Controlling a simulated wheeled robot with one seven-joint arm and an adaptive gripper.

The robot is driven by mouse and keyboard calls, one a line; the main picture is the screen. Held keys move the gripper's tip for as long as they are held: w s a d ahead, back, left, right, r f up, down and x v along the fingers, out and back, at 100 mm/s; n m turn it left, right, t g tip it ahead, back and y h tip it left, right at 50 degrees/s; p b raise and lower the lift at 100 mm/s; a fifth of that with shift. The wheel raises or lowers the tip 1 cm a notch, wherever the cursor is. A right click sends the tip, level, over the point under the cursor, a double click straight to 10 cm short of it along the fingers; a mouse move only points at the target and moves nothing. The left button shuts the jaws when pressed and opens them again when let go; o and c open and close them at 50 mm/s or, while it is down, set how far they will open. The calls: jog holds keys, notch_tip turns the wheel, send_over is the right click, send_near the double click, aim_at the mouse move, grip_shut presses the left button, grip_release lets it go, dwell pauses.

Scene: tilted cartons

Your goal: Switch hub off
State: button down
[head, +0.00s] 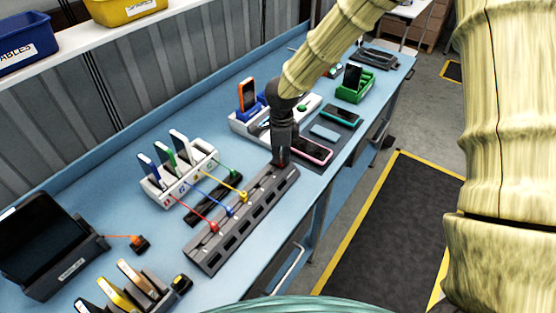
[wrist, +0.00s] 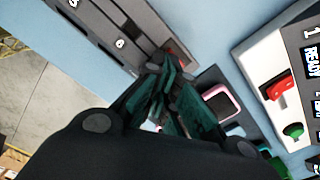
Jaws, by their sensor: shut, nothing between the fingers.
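The hub (head: 207,258) is a long dark grey strip with a row of sockets on the blue bench. Red, blue and yellow plugs sit on its near part. In the wrist view its end (wrist: 104,22) shows the numbers 5 and 6. My gripper (head: 281,160) is shut and empty, pointing down at the hub's far end. In the wrist view the fingertips (wrist: 172,66) are beside a small red part (wrist: 180,52) at that end, probably the switch. The fingers partly cover it, so I cannot tell its position or whether they touch it.
A pink-edged phone (head: 311,150) lies close right of my gripper. A white charging rack (head: 178,178) with several phones stands left of the hub, its cables crossing to it. A white station (wrist: 290,90) with red and green parts stands behind. A dark tablet (head: 45,240) stands near left.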

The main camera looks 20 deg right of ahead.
aim_at(281, 162)
jog(key=shift+r+p, duration=3.2)
jog(key=shift+r, duration=0.3)
jog(key=shift+f, duration=0.1)
